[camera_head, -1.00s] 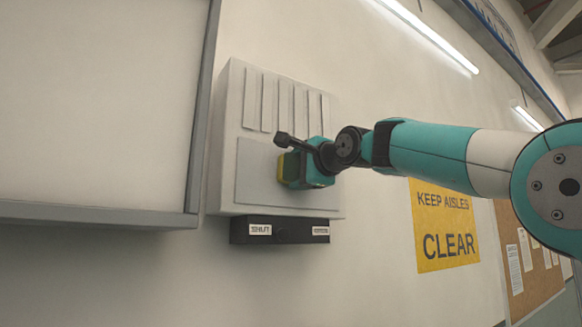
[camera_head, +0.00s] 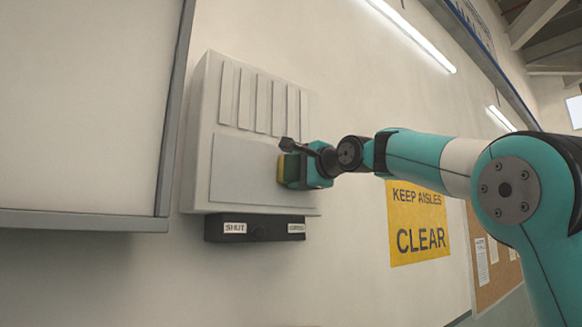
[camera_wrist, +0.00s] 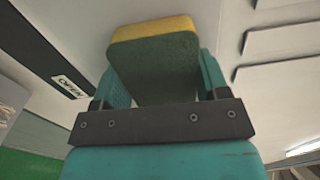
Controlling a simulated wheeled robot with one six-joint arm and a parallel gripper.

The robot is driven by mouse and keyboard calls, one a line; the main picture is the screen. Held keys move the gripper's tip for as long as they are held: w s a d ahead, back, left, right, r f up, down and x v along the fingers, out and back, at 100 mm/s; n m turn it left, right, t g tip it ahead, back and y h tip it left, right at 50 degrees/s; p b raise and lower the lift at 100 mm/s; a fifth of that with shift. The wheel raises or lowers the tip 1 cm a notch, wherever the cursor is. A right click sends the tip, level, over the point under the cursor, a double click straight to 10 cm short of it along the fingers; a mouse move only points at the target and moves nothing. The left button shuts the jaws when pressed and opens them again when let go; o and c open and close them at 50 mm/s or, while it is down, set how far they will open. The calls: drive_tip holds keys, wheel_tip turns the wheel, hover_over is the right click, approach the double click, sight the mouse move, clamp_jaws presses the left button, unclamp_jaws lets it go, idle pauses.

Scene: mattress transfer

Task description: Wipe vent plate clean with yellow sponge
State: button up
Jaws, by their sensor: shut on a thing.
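The vent plate (camera_head: 238,168) is a smooth pale grey rectangle low on a wall-mounted box, below a row of raised vertical slats (camera_head: 262,100). My gripper (camera_head: 296,168) is at the plate's right end and is shut on the yellow sponge (camera_head: 282,167). In the wrist view the sponge (camera_wrist: 155,50) sits between the two teal fingers, dark green on the near side with a yellow far face. The yellow face is turned to the plate and seems to touch it. The plate behind the sponge is hidden, and I see no clear dirt on its bare part.
A black bar (camera_head: 254,229) with white labels, one reading SHUT, sits under the box. A grey-framed board (camera_head: 80,110) stands out at the left. A yellow KEEP AISLES CLEAR sign (camera_head: 418,225) and a notice board (camera_head: 490,255) are at the right.

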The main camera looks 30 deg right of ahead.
sight(240, 165)
drive_tip(key=shift+w+d+f, duration=0.1)
drive_tip(key=shift+w+d, duration=0.05)
drive_tip(key=shift+d, duration=0.65)
drive_tip(key=shift+a, duration=0.1)
drive_tip(key=shift+s+a+b, duration=0.45)
drive_tip(key=shift+s+a, duration=0.05)
drive_tip(key=shift+a, duration=2)
drive_tip(key=shift+s+a+b, duration=0.45)
drive_tip(key=shift+a, duration=2)
drive_tip(key=shift+s+a+b, duration=0.45)
drive_tip(key=shift+s+a, duration=0.05)
drive_tip(key=shift+a, duration=2)
drive_tip(key=shift+s+f+b, duration=0.1)
drive_tip(key=shift+s+b, duration=0.35)
drive_tip(key=shift+s, duration=0.05)
drive_tip(key=shift+s+d+b, duration=0.2)
drive_tip(key=shift+s+b, duration=0.2)
drive_tip(key=shift+s, duration=0.4)
drive_tip(key=shift+s+d+b, duration=0.2)
drive_tip(key=shift+s+b, duration=0.15)
drive_tip(key=shift+s, duration=0.5)
drive_tip(key=shift+s+d+b, duration=0.2)
drive_tip(key=shift+s+b, duration=0.2)
drive_tip(key=shift+s, duration=0.4)
drive_tip(key=shift+s, duration=0.1)
